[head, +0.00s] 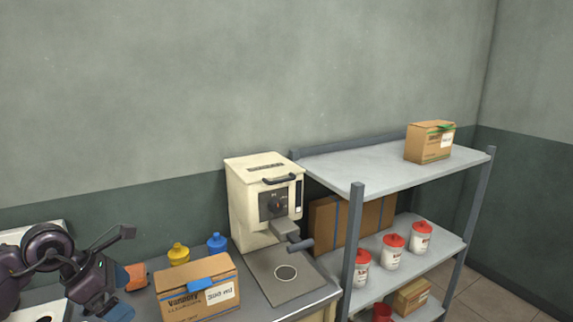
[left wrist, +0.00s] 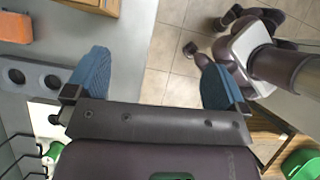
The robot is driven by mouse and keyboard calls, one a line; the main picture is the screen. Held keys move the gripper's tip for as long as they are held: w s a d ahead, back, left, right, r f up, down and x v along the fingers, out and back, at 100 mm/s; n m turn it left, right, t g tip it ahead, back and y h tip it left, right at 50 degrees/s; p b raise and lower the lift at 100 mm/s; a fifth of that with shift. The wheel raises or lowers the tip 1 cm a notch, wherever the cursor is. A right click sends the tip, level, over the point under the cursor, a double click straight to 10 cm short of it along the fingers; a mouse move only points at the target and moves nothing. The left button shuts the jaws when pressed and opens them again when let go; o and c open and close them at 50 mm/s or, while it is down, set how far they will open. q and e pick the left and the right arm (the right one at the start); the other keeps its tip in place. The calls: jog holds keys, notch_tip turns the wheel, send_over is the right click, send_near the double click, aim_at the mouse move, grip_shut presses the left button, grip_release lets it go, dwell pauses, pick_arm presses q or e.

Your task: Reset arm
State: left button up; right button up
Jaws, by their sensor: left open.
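My left gripper (head: 120,293) is at the lower left of the head view, with its blue-tipped fingers near the counter's left part. In the left wrist view the left gripper (left wrist: 153,78) has its two blue fingers wide apart with nothing between them. The cream press machine (head: 240,205), with a dark knob and a spout, stands on the counter, to the right of the left gripper and clear of it. My right gripper cannot be made out.
A cardboard box (head: 185,301), a yellow bottle (head: 179,255) and a blue bottle (head: 217,243) stand between the left gripper and the press. An orange object (head: 137,276) is close to the gripper. A grey shelf (head: 370,166) with boxes and red-lidded jars is at right.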

pick_arm(q)
jog(key=w+d+r+n+t+h, duration=0.5)
jog(key=d+r+n+t+h, duration=0.35)
jog(key=n, duration=0.35)
jog(key=s+a+f+n+t+y, duration=0.25)
jog(key=f+n+y, duration=0.25)
jog(key=f+n, duration=0.45)
jog(key=s+a+f+n+t+y, duration=0.1)
jog(key=a+f+n+t+y, duration=0.35)
jog(key=n, duration=0.85)
jog(key=s+d+f+n+g+y, duration=0.2)
jog(key=s+f+n, duration=0.3)
jog(key=s+f, duration=0.5)
jog(key=s+d+f+n+g+y, duration=0.2)
jog(key=s+f+n+g, duration=0.3)
jog(key=s+f, duration=0.4)
notch_tip(320, 180, down, 2)
jog(key=shift+s+d+f+n, duration=0.1)
jog(key=shift+s+d+n, duration=0.25)
jog(key=shift+d+n, duration=0.35)
